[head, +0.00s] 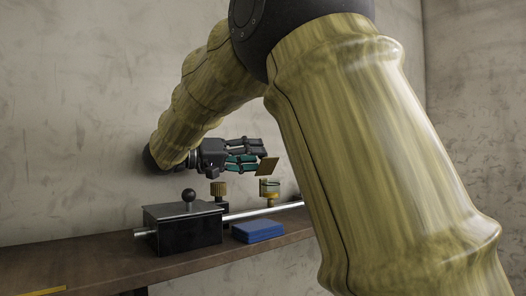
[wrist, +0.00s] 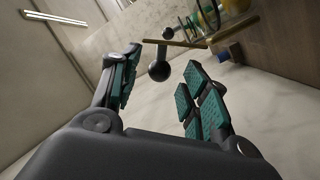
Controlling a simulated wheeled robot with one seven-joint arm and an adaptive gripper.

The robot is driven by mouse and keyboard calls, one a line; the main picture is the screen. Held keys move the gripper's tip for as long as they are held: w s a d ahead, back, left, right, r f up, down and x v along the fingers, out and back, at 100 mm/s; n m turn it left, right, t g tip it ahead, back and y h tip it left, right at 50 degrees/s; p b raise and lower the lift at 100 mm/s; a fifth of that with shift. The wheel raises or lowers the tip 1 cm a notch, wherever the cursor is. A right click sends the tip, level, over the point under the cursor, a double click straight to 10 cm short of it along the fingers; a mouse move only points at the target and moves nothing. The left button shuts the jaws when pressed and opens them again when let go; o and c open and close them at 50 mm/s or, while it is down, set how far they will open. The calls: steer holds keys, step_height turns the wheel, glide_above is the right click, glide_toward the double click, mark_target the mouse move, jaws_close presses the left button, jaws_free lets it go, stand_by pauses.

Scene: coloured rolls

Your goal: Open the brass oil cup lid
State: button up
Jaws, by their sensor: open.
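The brass oil cup (head: 269,187) stands on the shelf, with a clear glass body and a brass base. Its square brass lid (head: 267,166) is raised and tilted above the cup. In the wrist view the lid (wrist: 180,43) shows nearly edge-on, with a dark ball knob (wrist: 159,70) on a short stem. My gripper (head: 263,152) is open beside the lid, its fingers pointing right. In the wrist view the knob lies between my spread fingertips (wrist: 165,61), with visible gaps. My fingers hide the knob in the head view.
A black box (head: 187,231) with a ball-knobbed cover stands at the shelf's front left. A blue block (head: 258,231) lies right of it. A metal rod (head: 240,214) runs along the shelf, near a knurled brass knob (head: 218,189). My arm covers the right side.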

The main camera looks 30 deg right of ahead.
steer(key=shift+s+d+p, duration=0.15)
steer(key=shift+d+p, duration=0.15)
steer(key=shift+d, duration=0.5)
steer(key=shift+s+d+p, duration=0.15)
steer(key=shift+d+p, duration=0.1)
steer(key=shift+d, duration=0.55)
steer(key=shift+c, duration=0.5)
steer(key=shift+s+a, duration=0.1)
jaws_close()
